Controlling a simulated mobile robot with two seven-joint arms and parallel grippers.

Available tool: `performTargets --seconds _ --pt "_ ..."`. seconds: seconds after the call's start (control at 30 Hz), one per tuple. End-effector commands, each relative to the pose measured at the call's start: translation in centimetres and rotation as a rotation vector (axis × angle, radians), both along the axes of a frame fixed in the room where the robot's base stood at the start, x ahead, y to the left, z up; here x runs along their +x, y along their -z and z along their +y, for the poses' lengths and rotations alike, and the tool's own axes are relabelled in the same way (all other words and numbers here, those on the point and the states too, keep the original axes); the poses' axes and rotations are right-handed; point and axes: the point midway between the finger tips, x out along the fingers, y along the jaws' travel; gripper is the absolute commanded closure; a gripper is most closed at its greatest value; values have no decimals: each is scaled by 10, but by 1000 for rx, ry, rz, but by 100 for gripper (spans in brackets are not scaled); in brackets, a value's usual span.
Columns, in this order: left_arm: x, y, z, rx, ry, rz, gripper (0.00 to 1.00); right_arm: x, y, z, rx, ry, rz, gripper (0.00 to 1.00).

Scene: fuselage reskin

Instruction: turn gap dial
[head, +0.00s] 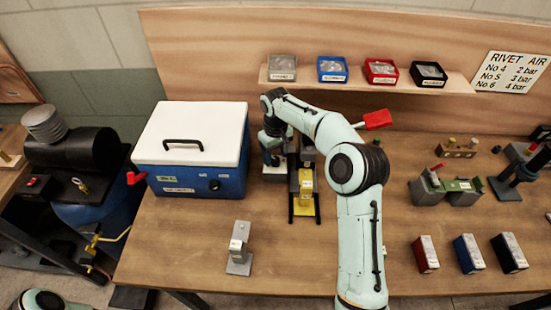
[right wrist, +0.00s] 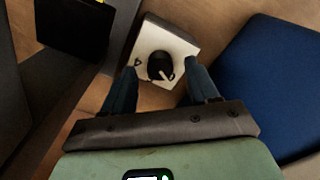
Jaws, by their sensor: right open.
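The gap dial (right wrist: 160,66) is a black round knob with a pale pointer line, on top of a small white box (right wrist: 180,45) in the right wrist view. The box also shows in the head view (head: 274,175), just right of the blue cooler; my gripper covers its top there. My right gripper (right wrist: 162,82) is open above the box, with one finger on each side of the dial. I cannot tell whether the fingers touch it. My left gripper is out of view; only a piece of my left arm shows at the bottom left of the head view.
A blue cooler with a white lid (head: 192,135) stands close to the left. A grey and yellow press-like tool (head: 304,205) stands close on the right. A small grey stand (head: 239,250) is in front. A shelf (head: 440,83) with several bins runs behind.

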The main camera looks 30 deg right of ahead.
Motion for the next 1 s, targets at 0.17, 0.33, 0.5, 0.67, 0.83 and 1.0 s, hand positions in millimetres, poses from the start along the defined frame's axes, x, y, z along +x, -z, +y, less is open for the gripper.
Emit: performTargets --seconds 0.17,0.33,0.5,0.67,0.83,1.0 --pt "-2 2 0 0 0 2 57 1 15 0 1 -1 -1 41" --pt "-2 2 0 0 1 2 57 1 17 0 0 0 -2 41" --pt "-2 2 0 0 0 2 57 1 17 0 0 0 -2 44" --pt "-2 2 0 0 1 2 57 1 17 0 0 0 -2 96" --pt "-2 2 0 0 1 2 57 1 16 0 0 2 -2 97" --pt "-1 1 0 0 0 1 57 1 16 1 0 31 -1 97"
